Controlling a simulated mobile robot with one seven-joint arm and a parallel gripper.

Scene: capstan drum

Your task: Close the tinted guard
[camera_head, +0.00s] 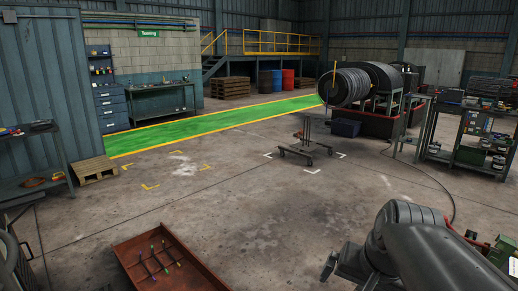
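A drum machine (350,87), likely the capstan, stands at the back right on a dark red base. Its ribbed dark drum faces left toward the open floor. A thin upright orange-yellow strip (334,80) shows at the drum's left side; I cannot tell whether it is the edge of the tinted guard. No tinted panel can be made out clearly. My gripper (341,264) is at the lower right, at the end of my grey arm, far from the machine. Its fingers are too unclear to tell whether they are open or shut.
A wheeled stand (306,150) is on the floor before the machine. A loaded shelf (470,135) is at the right, with a hose on the floor beside it. A rust-red tray (190,275) is at the lower left. The middle floor is clear.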

